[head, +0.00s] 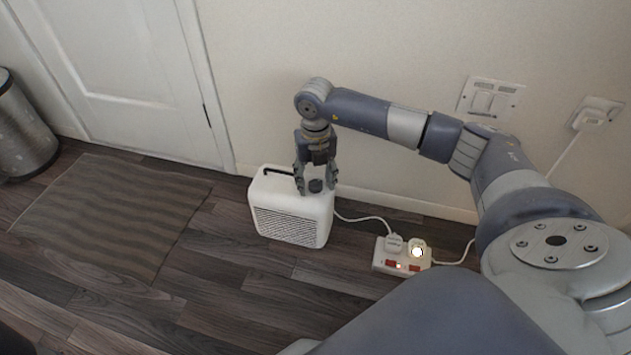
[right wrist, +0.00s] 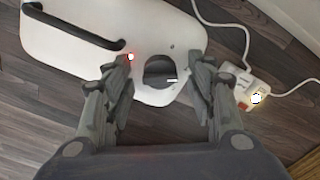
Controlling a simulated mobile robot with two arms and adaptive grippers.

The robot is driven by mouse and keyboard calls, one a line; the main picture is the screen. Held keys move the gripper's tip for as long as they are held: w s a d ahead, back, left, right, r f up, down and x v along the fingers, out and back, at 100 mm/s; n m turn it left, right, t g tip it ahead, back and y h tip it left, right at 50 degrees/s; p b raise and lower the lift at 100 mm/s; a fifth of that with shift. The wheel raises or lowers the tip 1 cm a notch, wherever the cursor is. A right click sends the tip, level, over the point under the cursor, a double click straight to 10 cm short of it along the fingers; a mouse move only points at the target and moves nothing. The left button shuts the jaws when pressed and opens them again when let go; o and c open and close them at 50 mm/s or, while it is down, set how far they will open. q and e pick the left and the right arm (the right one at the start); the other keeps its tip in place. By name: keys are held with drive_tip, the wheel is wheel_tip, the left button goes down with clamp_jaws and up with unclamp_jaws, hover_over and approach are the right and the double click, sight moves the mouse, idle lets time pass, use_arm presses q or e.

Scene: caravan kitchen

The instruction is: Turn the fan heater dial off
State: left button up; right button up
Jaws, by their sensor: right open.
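The white fan heater (head: 290,225) stands on the floor by the wall, with a front grille and a dark carry handle on top. Its dark round dial (head: 315,186) is on the top face near the right end. My right gripper (head: 316,183) points down over the heater, open, with one finger on each side of the dial. In the right wrist view the dial (right wrist: 158,71) lies between the two fingers, with visible gaps, and has a white mark at its right side. A small red light (right wrist: 130,57) glows beside the left finger. My left gripper is out of view.
A power strip (head: 388,268) with plugs and lit switches lies on the floor right of the heater, its cables nearby. A striped mat (head: 110,215) and a metal bin (head: 22,135) are at left. Wall and door stand behind.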

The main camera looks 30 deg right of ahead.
drive_tip(key=shift+c, duration=0.5)
drive_tip(key=c, duration=1)
